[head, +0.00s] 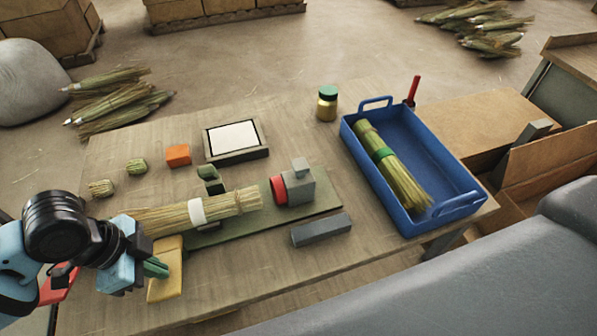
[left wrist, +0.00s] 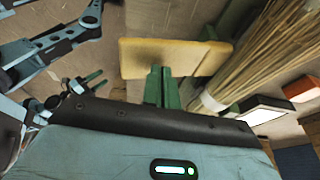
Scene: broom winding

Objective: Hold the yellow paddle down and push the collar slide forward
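The yellow paddle (head: 165,287) lies at the near left end of the green bed (head: 318,214) on the table. My left gripper (head: 155,268) is above or against the paddle, its green fingertips together with nothing seen between them. In the left wrist view the fingertips (left wrist: 162,88) overlap the edge of the paddle (left wrist: 185,55); contact cannot be judged. A white band (head: 197,211) circles the broom.
A blue tray (head: 463,201) holding a green-banded broom (head: 385,158) stands at the right. A grey bar (head: 320,230) lies in front of the slide. A white-topped tray (head: 262,153), orange block (head: 178,154) and jar (head: 327,103) stand behind. The near table area is clear.

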